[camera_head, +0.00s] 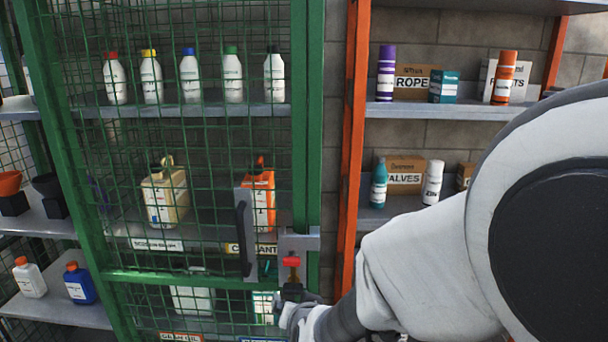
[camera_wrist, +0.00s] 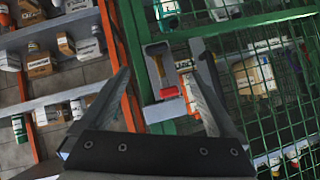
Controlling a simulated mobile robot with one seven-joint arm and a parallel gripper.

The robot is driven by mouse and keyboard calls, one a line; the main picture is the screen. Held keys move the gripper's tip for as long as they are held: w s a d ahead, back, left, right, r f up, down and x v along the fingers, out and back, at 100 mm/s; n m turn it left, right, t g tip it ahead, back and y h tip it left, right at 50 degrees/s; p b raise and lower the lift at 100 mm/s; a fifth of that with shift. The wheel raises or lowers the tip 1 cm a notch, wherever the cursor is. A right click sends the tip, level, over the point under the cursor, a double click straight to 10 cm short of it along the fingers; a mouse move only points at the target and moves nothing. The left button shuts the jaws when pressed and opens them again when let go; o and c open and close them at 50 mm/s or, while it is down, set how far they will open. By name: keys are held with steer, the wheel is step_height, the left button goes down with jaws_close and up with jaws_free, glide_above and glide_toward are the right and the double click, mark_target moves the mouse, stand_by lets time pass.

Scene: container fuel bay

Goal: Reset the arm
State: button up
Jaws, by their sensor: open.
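My arm reaches in from the right in the head view, and its white and grey links cover the lower right. My gripper (camera_wrist: 160,72) is open and empty in the wrist view, one finger on each side. In the head view its dark end (camera_head: 292,300) is low, just below a red knob (camera_head: 291,262) on the cage latch (camera_head: 300,243). The red knob (camera_wrist: 168,92) also shows between the fingers in the wrist view, and I cannot tell how far ahead it is. I see no object in the jaws.
A green mesh cage (camera_head: 312,120) with a grey handle (camera_head: 245,235) holds bottles and jugs. To its right, an orange-post shelf (camera_head: 352,130) carries bottles and boxes. More bottles stand on a shelf (camera_head: 62,312) at lower left.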

steer(key=s+d+r+n+g+h+p, duration=0.1)
steer(key=s+d+r+g+p, duration=0.1)
steer(key=s+d+r, duration=0.5)
steer(key=s+d+r+n+g+h+p, duration=0.1)
steer(key=s+d+r+g+p, duration=0.1)
steer(key=s+d+r, duration=0.6)
steer(key=s+g, duration=0.1)
steer(key=s, duration=0.3)
steer(key=shift+s+r+n, duration=0.2)
steer(key=shift+r+n, duration=0.1)
steer(key=shift+r, duration=0.1)
steer(key=shift+d, duration=0.1)
